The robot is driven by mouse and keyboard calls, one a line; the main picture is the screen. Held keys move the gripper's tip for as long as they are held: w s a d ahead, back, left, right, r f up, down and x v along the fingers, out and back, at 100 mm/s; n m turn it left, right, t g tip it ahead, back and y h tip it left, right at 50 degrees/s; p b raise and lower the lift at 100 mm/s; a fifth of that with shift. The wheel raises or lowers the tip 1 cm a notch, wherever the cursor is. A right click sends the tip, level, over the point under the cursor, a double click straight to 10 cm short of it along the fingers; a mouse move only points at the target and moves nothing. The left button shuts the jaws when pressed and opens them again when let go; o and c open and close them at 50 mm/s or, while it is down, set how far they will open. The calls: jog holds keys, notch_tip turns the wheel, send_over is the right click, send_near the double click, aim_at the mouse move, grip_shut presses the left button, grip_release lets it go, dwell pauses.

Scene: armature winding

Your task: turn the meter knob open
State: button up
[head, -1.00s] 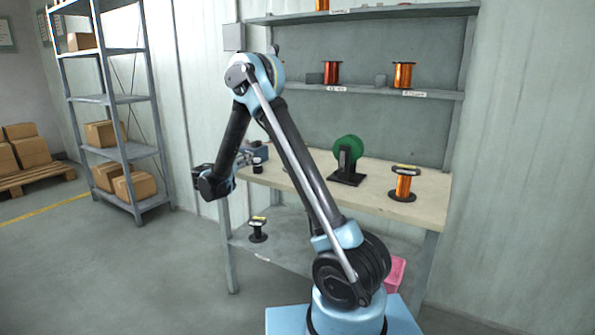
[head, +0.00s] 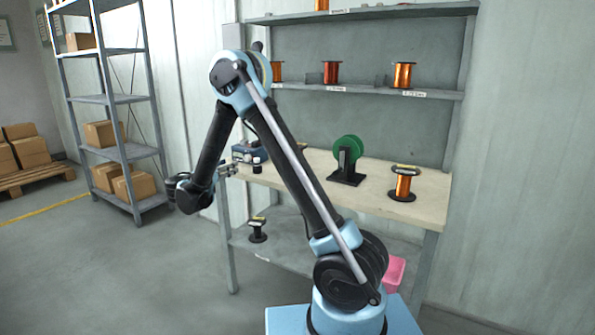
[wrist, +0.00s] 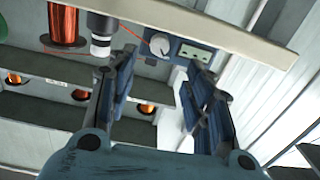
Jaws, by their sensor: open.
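The meter (head: 247,152) is a small blue-grey box at the left end of the workbench in the head view. In the wrist view the meter (wrist: 178,50) shows with a round pale knob (wrist: 160,45) and a small display beside it. My gripper (head: 230,170) is just in front of the bench's left end, partly hidden by my arm. In the wrist view my gripper (wrist: 164,78) is open and empty, with its blue fingers spread either side below the knob. The fingers appear apart from the knob.
The workbench (head: 430,207) also bears a green spool on a black stand (head: 348,160) and a copper spool (head: 404,184). In the wrist view a copper spool (wrist: 67,24) and a black-and-white cylinder (wrist: 101,36) are near the meter. Shelves hold more spools.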

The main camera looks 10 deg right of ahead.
jog(key=v, duration=0.6)
jog(key=s+d+r+n+g, duration=0.1)
jog(key=d+g, duration=0.1)
jog(key=d, duration=0.6)
jog(key=s+d+r+n+g+y, duration=0.1)
jog(key=d+r+g, duration=0.1)
jog(key=d, duration=0.5)
jog(key=s+d+r+g, duration=0.1)
jog(key=s+d+g, duration=0.1)
jog(key=d, duration=0.6)
jog(key=shift+d+r+n, duration=0.25)
jog(key=shift+d+n, duration=0.1)
jog(key=shift+n, duration=0.05)
jog(key=s+d, duration=0.1)
jog(key=d, duration=0.1)
jog(key=s+d+g+y, duration=0.1)
jog(key=s+d, duration=0.1)
jog(key=s+d+g, duration=0.1)
jog(key=d, duration=0.1)
jog(key=shift+s+d+f+n, duration=0.15)
jog(key=shift+s+d+n, duration=0.15)
jog(key=shift+n, duration=0.1)
jog(key=shift+s+d+f+g+y, duration=0.1)
jog(key=shift+s+d+g+y, duration=0.25)
jog(key=shift+s+d, duration=0.3)
